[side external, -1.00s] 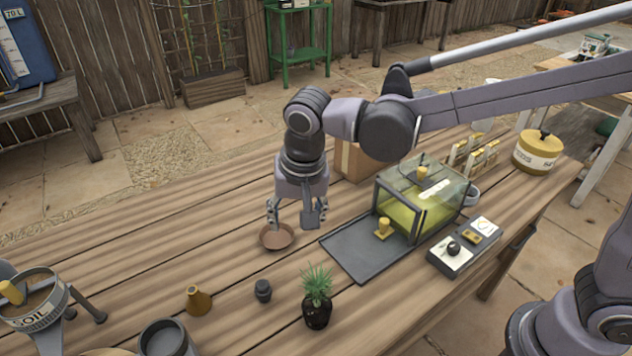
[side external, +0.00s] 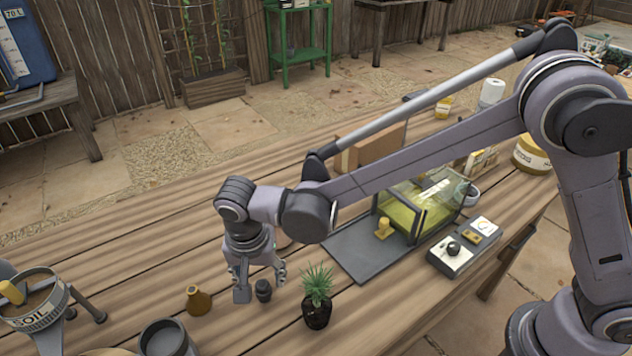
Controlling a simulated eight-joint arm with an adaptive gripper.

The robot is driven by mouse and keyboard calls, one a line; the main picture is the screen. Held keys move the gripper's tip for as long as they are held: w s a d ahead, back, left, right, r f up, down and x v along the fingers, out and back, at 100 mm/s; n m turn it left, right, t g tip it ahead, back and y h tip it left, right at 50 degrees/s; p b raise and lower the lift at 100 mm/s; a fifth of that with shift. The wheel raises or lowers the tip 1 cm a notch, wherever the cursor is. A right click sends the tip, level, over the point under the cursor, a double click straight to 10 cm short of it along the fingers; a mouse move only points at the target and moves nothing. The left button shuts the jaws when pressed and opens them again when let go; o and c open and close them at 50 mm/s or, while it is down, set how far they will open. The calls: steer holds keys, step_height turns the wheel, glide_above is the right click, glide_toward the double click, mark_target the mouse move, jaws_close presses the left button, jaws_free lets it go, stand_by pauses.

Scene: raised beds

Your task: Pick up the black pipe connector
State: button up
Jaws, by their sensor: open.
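The black pipe connector (side external: 263,290) stands upright on the wooden table, between a small brown cone-shaped pot and a potted plant. My gripper (side external: 260,290) points down at the connector with its fingers apart. One finger shows to the left of the connector and the other to its right, at about the height of its top. The gripper is open and holds nothing. From this one view I cannot tell whether either finger touches the connector.
A potted plant (side external: 317,300) stands close on the right, and the brown cone pot (side external: 198,300) on the left. A glass tank (side external: 440,205) on a dark tray (side external: 350,250) and a control box (side external: 463,247) are farther right. A soil container (side external: 35,300) is at far left.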

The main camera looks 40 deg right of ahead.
mark_target(262, 284)
steer(key=f, duration=0.5)
steer(key=shift+w+d, duration=0.15)
steer(key=shift+w, duration=0.15)
steer(key=c, duration=1)
